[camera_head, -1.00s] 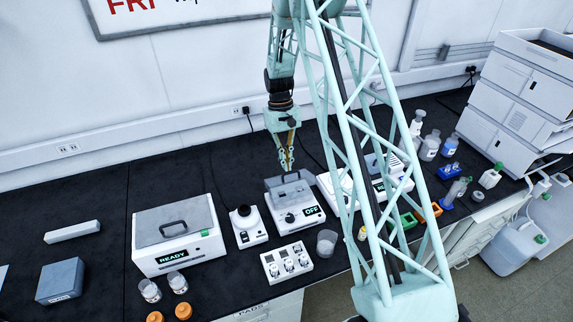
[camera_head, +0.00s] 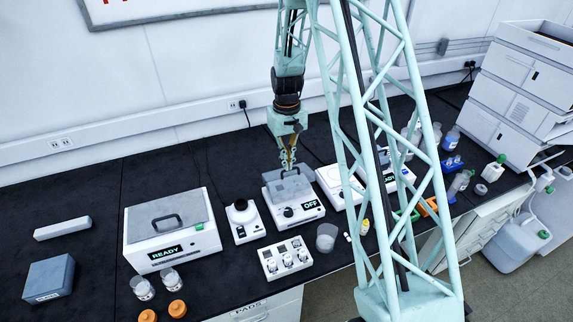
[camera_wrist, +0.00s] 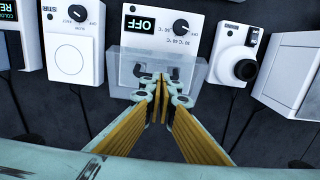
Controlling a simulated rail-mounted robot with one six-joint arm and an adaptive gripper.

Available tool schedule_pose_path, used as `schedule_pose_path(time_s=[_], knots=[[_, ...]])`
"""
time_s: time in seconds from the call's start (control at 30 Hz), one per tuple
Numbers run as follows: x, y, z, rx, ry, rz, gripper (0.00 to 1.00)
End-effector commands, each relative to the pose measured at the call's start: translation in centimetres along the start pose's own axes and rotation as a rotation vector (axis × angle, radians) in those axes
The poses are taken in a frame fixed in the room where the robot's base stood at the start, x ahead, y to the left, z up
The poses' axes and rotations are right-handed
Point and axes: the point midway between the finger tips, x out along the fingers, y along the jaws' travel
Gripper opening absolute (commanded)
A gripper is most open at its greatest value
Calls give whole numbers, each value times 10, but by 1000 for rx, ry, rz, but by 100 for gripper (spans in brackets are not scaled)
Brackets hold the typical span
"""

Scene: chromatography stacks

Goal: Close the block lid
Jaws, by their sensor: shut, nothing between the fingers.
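The block heater (camera_head: 297,213) is a white unit with a dark knob and a display reading OFF. It also shows in the wrist view (camera_wrist: 165,22), upside down. Its translucent grey lid (camera_head: 275,189) is at the rear part of the unit; in the wrist view the lid (camera_wrist: 120,88) shows as a clear panel reaching past the unit's rear edge. Its exact angle is hard to tell. My gripper (camera_head: 288,167) is shut and empty, with its fingertips (camera_wrist: 161,79) at the lid's rear side. I cannot tell whether they touch it.
A white box reading READY (camera_head: 172,250) and a small device with a round black top (camera_head: 243,222) stand to the left. A white rack of vials (camera_head: 285,259) and a beaker (camera_head: 327,237) are in front. A flat white stirrer (camera_head: 340,187) is close on the right.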

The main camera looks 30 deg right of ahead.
Motion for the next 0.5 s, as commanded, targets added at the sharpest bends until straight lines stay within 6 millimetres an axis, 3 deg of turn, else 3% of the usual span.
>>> schedule_pose_path(time_s=[0.5], knots=[[18, 0, 27, -1, 21, 1, 0]])
